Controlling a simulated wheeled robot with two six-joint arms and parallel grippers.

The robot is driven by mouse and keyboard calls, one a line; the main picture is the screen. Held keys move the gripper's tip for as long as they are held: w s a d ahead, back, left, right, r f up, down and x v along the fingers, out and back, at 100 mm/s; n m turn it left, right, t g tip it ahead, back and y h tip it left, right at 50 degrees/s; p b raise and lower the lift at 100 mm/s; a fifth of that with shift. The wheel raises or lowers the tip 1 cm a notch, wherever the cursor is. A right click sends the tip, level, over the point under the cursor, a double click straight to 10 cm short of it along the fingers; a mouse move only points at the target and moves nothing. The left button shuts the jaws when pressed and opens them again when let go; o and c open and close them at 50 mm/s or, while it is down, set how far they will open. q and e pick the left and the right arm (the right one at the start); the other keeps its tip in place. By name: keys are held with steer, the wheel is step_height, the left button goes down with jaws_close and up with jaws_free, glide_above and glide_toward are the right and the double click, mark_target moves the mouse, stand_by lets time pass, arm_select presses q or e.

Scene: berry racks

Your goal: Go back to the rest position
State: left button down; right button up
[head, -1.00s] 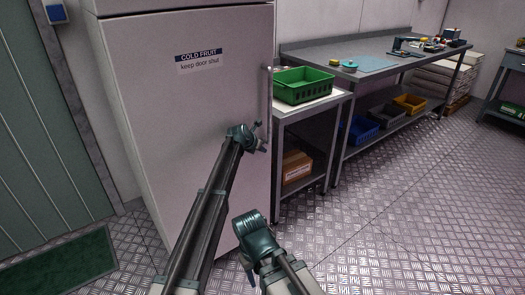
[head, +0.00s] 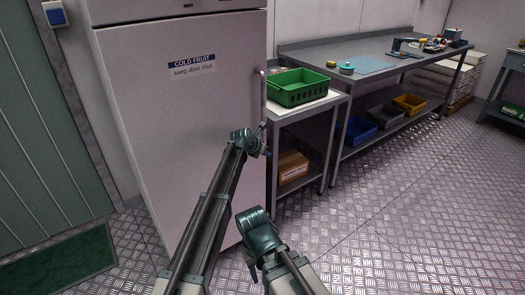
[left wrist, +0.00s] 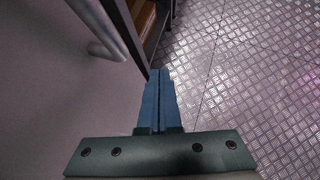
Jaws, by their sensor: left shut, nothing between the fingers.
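My left gripper (head: 265,142) is in front of the cold-fruit cabinet (head: 200,120), near the lower end of its door handle (head: 262,97). In the left wrist view its blue fingers (left wrist: 160,85) are pressed together with nothing between them, pointing past the cabinet's edge toward the floor. The handle (left wrist: 103,48) shows there to the left of the fingers, apart from them. The cabinet door looks shut. My right gripper (head: 253,273) is low in the head view, beside my left arm and over the floor; its fingers are mostly hidden behind its own wrist.
A green crate (head: 298,97) stands on a small side table right of the cabinet, with a cardboard box (head: 292,166) below. A long steel bench (head: 310,51) holds tools, with bins underneath. A green mat (head: 60,262) lies at left. The floor (head: 420,210) at right is clear.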

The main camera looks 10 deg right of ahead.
arm_select(q)
steer(key=s+d+r+p, duration=0.2)
steer(key=s+r+p, duration=0.1)
steer(key=r, duration=0.1)
steer(key=s+a+f+m+g+y, duration=0.3)
steer(key=s+a+m, duration=1.2)
steer(key=s, duration=0.5)
steer(key=s+a+f+m+g+y, duration=0.35)
steer(key=s+a+m, duration=0.95)
steer(key=s+a, duration=0.6)
steer(key=s+d+r+m, duration=0.1)
steer(key=s+d+m, duration=0.45)
steer(key=d, duration=0.75)
step_height(320, 180, up, 16)
steer(key=s+n+p, duration=0.1)
steer(key=p, duration=1.5)
steer(key=shift+a+n+y, duration=0.3)
steer(key=shift+n+y, duration=0.05)
steer(key=shift+f+g, duration=0.15)
steer(key=shift+g, duration=0.1)
